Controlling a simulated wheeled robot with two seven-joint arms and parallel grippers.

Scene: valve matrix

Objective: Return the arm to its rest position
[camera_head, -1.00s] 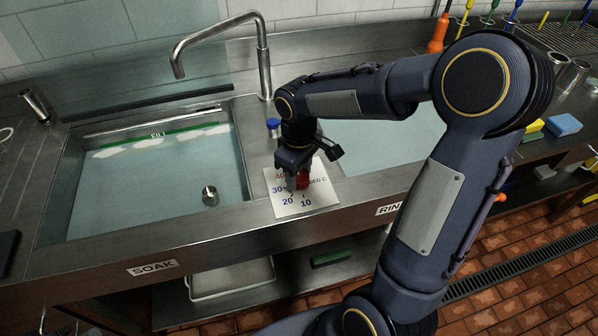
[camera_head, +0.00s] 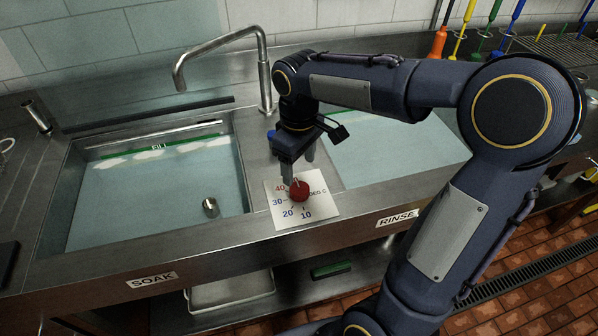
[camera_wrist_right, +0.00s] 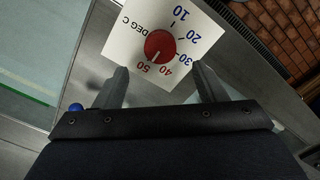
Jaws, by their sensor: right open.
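My right gripper (camera_head: 292,174) is open and empty, just above and behind the red knob (camera_head: 299,191). The knob sits on a white dial plate (camera_head: 322,207) marked in degrees C, between the two basins. In the right wrist view the open fingers (camera_wrist_right: 161,76) point toward the knob (camera_wrist_right: 160,46), with a visible gap to it. Its pale pointer is directed between 40 and 50. The right arm reaches across the right half of the head view, elbow raised. My left gripper is not seen.
The soak basin (camera_head: 240,185) is at left with a small metal cup (camera_head: 210,207) in the water. The rinse basin (camera_head: 400,178) lies partly behind my arm. A tall faucet (camera_head: 266,75) stands close behind the gripper. Colored-handled tools (camera_head: 462,28) stand at the back right.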

